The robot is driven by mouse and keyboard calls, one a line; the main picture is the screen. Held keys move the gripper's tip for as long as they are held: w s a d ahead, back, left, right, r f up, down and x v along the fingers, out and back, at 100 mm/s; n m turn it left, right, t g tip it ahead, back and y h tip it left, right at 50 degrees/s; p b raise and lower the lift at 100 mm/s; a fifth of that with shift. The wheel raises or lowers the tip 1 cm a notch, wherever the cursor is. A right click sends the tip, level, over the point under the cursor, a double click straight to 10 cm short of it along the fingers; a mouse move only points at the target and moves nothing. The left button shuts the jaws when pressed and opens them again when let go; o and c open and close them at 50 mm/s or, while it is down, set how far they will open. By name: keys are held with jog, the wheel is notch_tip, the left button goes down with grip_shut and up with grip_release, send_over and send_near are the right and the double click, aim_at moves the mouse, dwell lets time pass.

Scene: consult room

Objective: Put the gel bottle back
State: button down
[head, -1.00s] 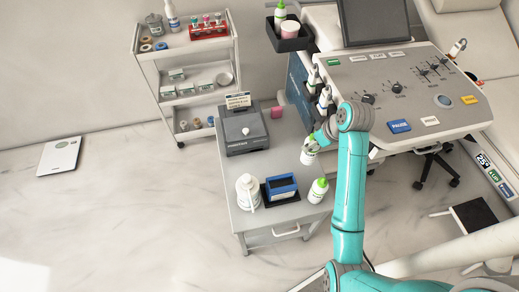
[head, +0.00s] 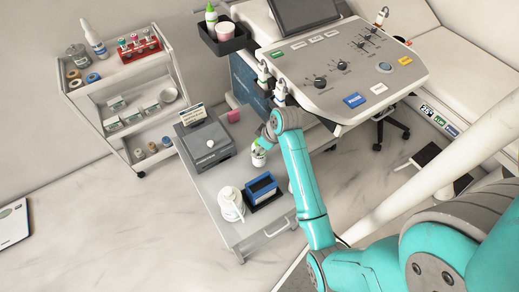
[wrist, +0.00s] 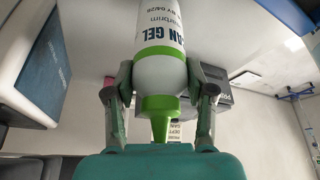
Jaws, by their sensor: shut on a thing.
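My gripper (wrist: 160,84) is shut on a white gel bottle (wrist: 160,22) with a green band and a green nozzle. In the wrist view the nozzle points toward my gripper's palm, and part of the lettering reads "GEL". In the head view my gripper (head: 264,146) and the held bottle (head: 258,159) are over the back right part of the grey drawer cart (head: 213,181). I cannot tell whether the bottle's base touches the cart top. Another green-capped bottle (head: 211,15) stands in the black side tray (head: 222,45) of the ultrasound machine.
A blue box in a black tray (head: 262,191) and a white pump bottle (head: 231,203) stand on the cart's front. A grey device (head: 206,143) sits at its back left. The ultrasound console (head: 337,75) with probes is close behind my arm. A white shelf trolley (head: 125,98) stands left.

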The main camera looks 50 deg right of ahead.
jog(key=shift+f, duration=0.9)
jog(key=shift+f, duration=0.15)
jog(key=shift+c, duration=2)
grip_release()
